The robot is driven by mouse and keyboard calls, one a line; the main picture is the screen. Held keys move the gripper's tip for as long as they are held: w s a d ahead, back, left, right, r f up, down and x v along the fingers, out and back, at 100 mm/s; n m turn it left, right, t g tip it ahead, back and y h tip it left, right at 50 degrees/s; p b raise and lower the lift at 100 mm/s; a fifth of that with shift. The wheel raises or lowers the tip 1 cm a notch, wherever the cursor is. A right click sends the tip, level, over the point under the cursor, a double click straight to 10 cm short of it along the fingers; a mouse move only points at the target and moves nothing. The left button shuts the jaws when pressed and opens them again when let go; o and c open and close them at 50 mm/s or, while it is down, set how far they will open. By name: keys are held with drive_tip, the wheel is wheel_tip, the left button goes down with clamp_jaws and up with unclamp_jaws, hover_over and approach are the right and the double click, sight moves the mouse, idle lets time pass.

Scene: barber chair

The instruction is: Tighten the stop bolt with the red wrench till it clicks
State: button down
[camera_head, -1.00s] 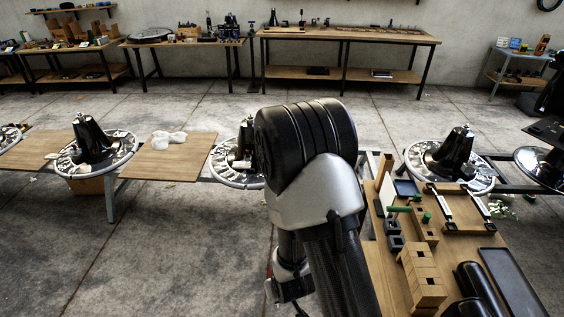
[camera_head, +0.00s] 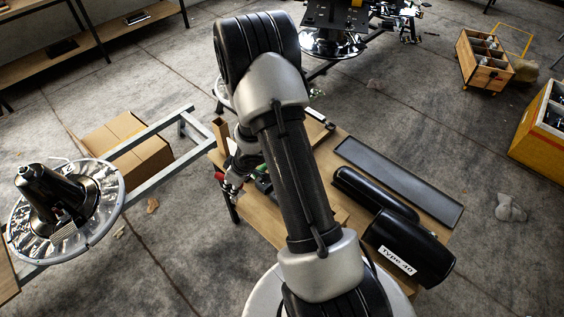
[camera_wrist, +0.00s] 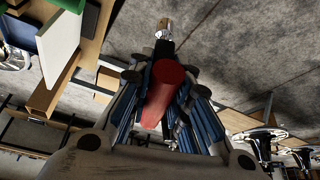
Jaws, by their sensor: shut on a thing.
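The red wrench (camera_wrist: 166,88) is between the fingers of my gripper (camera_wrist: 165,80) in the wrist view. Its red handle lies between the jaws and its bright metal end (camera_wrist: 163,28) sticks out beyond them. The gripper is shut on it. In the head view my gripper (camera_head: 232,185) shows small at the left edge of the wooden table, partly hidden by my arm, with a bit of red showing beside it. I cannot make out the stop bolt in either view.
The wooden table (camera_head: 430,210) carries black padded cylinders, one labelled Type 40 (camera_head: 410,248), and a dark tray (camera_head: 400,180). A round chair base (camera_head: 105,205) stands at the left, with a cardboard box (camera_head: 125,145) near it. A wooden crate (camera_head: 482,75) is on the floor at the right.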

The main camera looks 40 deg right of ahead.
drive_tip(key=s+d+n+p, duration=0.1)
drive_tip(key=s+d, duration=0.1)
drive_tip(key=d, duration=0.6)
drive_tip(key=s+d+n+y+p, duration=0.1)
drive_tip(key=s+d, duration=0.2)
drive_tip(key=d, duration=0.5)
drive_tip(key=shift+s+d+r+n+p, duration=0.15)
drive_tip(key=shift+s+d+n+p, duration=0.1)
drive_tip(key=shift+d+n+p, duration=0.1)
drive_tip(key=shift+s+r+p, duration=0.15)
drive_tip(key=shift+p, duration=0.7)
wheel_tip(320, 180, down, 7)
drive_tip(key=b, duration=0.2)
drive_tip(key=shift+r+b, duration=0.2)
drive_tip(key=shift+b, duration=0.15)
drive_tip(key=shift+p, duration=0.85)
drive_tip(key=shift+f+b, duration=0.8)
drive_tip(key=shift+f, duration=1.1)
drive_tip(key=c, duration=1.4)
unclamp_jaws()
